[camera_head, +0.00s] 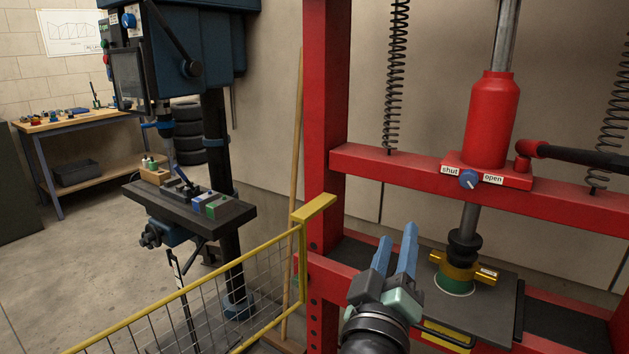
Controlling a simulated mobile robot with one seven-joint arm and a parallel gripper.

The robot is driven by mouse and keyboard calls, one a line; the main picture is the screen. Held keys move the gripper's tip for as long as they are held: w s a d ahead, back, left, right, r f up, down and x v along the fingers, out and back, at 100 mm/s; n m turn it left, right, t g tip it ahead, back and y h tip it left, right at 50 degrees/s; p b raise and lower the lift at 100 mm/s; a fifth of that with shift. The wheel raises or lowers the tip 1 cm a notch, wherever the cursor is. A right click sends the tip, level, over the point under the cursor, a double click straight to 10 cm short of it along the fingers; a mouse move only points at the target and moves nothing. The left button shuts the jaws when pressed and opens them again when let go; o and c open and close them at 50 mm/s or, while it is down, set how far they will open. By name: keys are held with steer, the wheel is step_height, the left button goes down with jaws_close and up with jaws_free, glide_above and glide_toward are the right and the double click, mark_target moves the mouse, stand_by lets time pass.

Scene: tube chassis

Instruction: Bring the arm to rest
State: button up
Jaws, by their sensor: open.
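My gripper (397,253) is at the lower middle, with its two blue fingers pointing up and away from me. The fingers are apart and nothing shows between them. It is in front of the red press frame (322,130), left of the press table (487,315). Whether the gripper touches anything cannot be told. On the press table, a brass-coloured piece (462,272) with a green ring sits under the black ram end (464,247). The rest of my arm is mostly cut off by the bottom edge.
A red bottle jack (490,120) with a blue valve knob (469,180), labelled shut and open, stands on the crossbeam. A yellow mesh guard (190,288) is left of my gripper. Behind it are a drill press (185,60) and a workbench (85,122). Open floor lies at left.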

steer(key=s+a+r+m+t+y, duration=0.25)
steer(key=s+a+r, duration=0.2)
steer(key=r, duration=0.45)
steer(key=s+a+r+m+t+y, duration=0.1)
steer(key=s+a+r+t+y, duration=0.15)
steer(key=s+r, duration=0.5)
steer(key=s+a+r+m+t+y, duration=0.1)
steer(key=s+a+r+t, duration=0.25)
steer(key=r, duration=0.65)
step_height(320, 180, up, 16)
steer(key=s+a+y+p, duration=0.1)
steer(key=p, duration=1.4)
steer(key=shift+s+r+p, duration=0.25)
steer(key=shift+p, duration=0.05)
steer(key=shift+d, duration=0.1)
